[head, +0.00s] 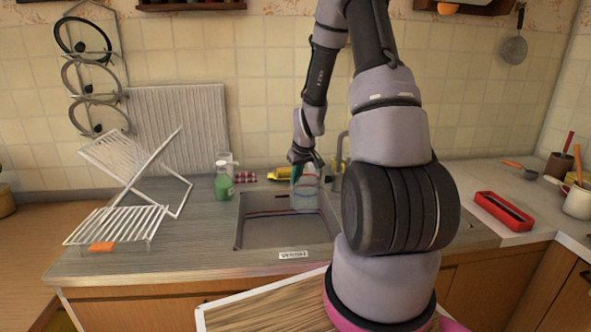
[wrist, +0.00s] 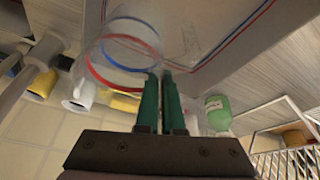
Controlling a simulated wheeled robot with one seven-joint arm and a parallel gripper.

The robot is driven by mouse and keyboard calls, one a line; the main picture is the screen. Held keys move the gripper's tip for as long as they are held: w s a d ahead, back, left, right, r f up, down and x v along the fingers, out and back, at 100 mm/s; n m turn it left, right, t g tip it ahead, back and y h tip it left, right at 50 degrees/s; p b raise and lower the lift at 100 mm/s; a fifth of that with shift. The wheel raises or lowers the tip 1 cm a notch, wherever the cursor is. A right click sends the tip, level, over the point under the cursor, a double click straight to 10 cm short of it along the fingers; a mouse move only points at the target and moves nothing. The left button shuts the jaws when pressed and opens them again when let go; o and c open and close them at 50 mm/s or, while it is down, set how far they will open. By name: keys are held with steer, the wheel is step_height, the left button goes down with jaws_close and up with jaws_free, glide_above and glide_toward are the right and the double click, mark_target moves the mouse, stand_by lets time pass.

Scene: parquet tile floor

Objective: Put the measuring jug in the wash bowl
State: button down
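The measuring jug (head: 307,192) is clear with a red and a blue band. In the head view it is upright over the back of the sink, below my gripper (head: 306,163). In the wrist view the jug (wrist: 125,45) is at the upper left, and the green fingers of my gripper (wrist: 160,75) are close together at its rim, with its wall between them. The wash bowl (head: 288,212) appears to be the pale basin with red and blue rim lines set in the sink; its rim also shows in the wrist view (wrist: 235,38). The gap between jug and bowl floor is unclear.
A green bottle (head: 223,183) stands left of the sink, with a yellow bottle (head: 279,174) behind the sink. A white dish rack (head: 118,220) is farther left. The tap (head: 339,150) is close to the right of the jug. A red tray (head: 503,211) lies at right.

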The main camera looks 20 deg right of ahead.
mark_target(296, 196)
step_height(296, 196, down, 13)
steer(key=shift+f, duration=0.15)
stand_by(0.5)
steer(key=shift+f, duration=0.35)
stand_by(0.5)
steer(key=c, duration=1)
jaws_free()
steer(key=shift+r, duration=1.5)
steer(key=shift+r, duration=0.1)
steer(key=shift+r, duration=1.9)
